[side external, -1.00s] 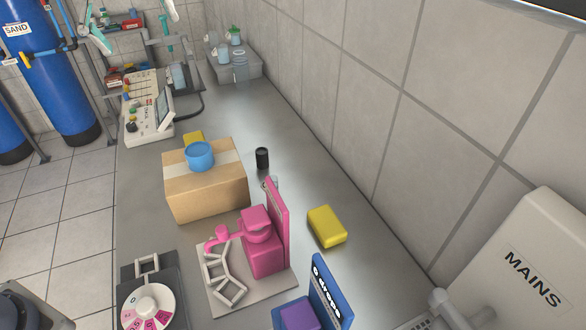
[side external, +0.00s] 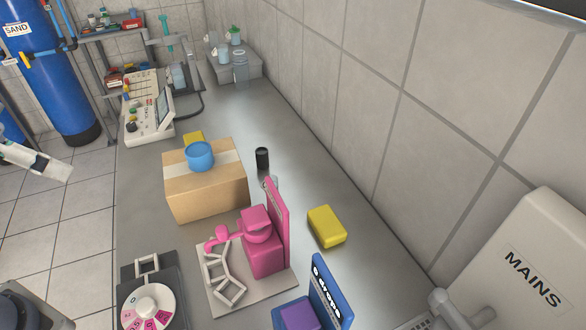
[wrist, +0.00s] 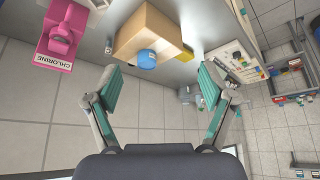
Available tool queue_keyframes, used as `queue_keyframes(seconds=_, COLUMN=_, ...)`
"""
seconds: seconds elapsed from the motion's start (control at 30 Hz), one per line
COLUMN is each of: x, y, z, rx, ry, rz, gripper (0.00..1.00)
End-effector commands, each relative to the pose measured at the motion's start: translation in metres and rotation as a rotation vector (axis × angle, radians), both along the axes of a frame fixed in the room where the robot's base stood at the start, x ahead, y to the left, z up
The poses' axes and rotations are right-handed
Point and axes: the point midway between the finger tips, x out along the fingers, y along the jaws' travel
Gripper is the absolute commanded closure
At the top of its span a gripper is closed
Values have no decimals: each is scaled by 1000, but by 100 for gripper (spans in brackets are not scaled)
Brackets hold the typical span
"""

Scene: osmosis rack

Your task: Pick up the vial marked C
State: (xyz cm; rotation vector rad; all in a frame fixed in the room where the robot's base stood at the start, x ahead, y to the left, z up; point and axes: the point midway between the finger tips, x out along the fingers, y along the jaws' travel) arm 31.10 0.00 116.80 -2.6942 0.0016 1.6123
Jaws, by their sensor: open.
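My gripper (wrist: 162,88) is open and empty in the wrist view, its teal-padded fingers wide apart. Beyond and between them are the cardboard box (wrist: 150,35) and a blue round piece (wrist: 146,59). No letter C is readable in either view, so I cannot tell which vial is marked C. A small clear vial-like piece (side external: 273,183) stands behind the pink station (side external: 262,245) in the side view, partly hidden. Clear containers, some with green tops (side external: 235,37), stand on the grey tray (side external: 250,69) at the far end.
The box (side external: 205,190) stands mid-bench, with a black cylinder (side external: 262,158) and yellow blocks (side external: 327,226) nearby. A control panel (side external: 148,115) is at the bench's left edge. The wheel with pink labels (side external: 148,305) is in front. The tiled wall bounds the right side.

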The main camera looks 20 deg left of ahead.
Motion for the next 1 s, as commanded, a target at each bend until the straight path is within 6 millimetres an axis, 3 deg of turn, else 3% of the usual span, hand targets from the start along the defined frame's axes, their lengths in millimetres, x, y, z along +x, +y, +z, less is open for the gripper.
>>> queue_keyframes(seconds=0.2, x=0, y=0, z=0, rx=0, ry=1, rz=1, gripper=43)
queue_keyframes(seconds=0.5, x=2, y=0, z=1, rx=-1, ry=-10, rz=4, gripper=43)
queue_keyframes(seconds=0.57, x=11, y=1, z=12, rx=2, ry=-57, rz=5, gripper=43)
queue_keyframes(seconds=0.7, x=61, y=-6, z=47, rx=27, ry=-151, rz=-26, gripper=43)
queue_keyframes(seconds=0.8, x=108, y=-23, z=58, rx=42, ry=-169, rz=-81, gripper=43)
queue_keyframes(seconds=0.9, x=158, y=-50, z=53, rx=46, ry=-164, rz=-150, gripper=43)
queue_keyframes(seconds=1.0, x=206, y=-85, z=31, rx=41, ry=-136, rz=-225, gripper=43)
